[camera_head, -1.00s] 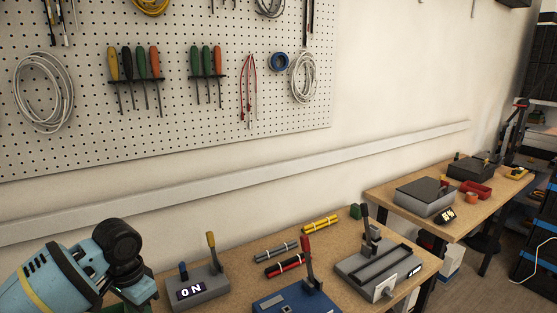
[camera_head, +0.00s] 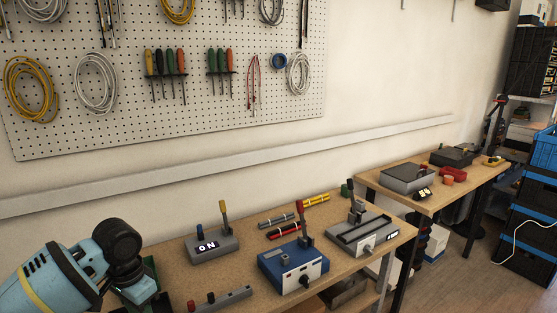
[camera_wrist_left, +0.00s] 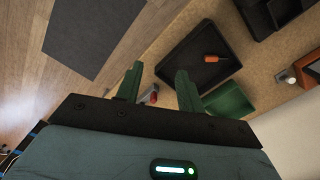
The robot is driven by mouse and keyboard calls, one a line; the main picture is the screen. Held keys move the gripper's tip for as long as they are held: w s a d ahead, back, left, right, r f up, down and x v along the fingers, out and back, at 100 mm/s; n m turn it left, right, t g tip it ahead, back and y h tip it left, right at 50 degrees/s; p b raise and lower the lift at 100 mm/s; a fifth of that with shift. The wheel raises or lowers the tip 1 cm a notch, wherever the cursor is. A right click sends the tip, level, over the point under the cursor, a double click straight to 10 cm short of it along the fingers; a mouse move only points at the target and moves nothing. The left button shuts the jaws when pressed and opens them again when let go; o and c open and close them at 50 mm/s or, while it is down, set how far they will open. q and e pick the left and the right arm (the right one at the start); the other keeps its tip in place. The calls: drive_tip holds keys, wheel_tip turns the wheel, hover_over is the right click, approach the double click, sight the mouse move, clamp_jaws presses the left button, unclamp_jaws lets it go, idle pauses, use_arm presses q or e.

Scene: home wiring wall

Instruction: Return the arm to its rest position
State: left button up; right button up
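My left arm (camera_head: 75,268), light blue with a black joint, comes in at the lower left of the head view; its fingertips are not clearly seen there. In the left wrist view my left gripper (camera_wrist_left: 158,88) has two green fingers standing apart, with nothing held between them. Beyond the fingers are the workbench and, to the left, the wooden floor (camera_wrist_left: 60,85). A small red-and-grey item (camera_wrist_left: 150,97) shows between the fingers, apparently beyond them. My right arm and gripper are in neither view.
The workbench holds an "ON" switch box (camera_head: 212,246), a blue box with a lever (camera_head: 293,268), a grey lever device (camera_head: 360,236) and cable bundles. The wrist view shows a black tray (camera_wrist_left: 172,68) with an orange-handled tool and a green bin (camera_wrist_left: 228,102). A pegboard (camera_head: 215,130) hangs behind.

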use_arm(q)
drive_tip(key=s+d+f+t+h, duration=0.2)
drive_tip(key=s+d+f, duration=0.2)
drive_tip(key=d+f, duration=0.45)
drive_tip(key=s+d+f+t+h, duration=0.35)
drive_tip(key=d+f, duration=0.25)
drive_tip(key=f, duration=0.5)
drive_tip(key=s+a+f+n+t+y, duration=0.1)
drive_tip(key=s+a+f+t+y, duration=0.1)
drive_tip(key=s, duration=0.8)
drive_tip(key=s+a+f+n+t+y, duration=0.1)
drive_tip(key=s+a+f+n+t, duration=0.1)
drive_tip(key=s, duration=0.8)
wheel_tip(320, 180, down, 2)
drive_tip(key=shift+a+f+y, duration=0.1)
drive_tip(key=shift+a+y, duration=0.25)
drive_tip(key=shift+a, duration=0.4)
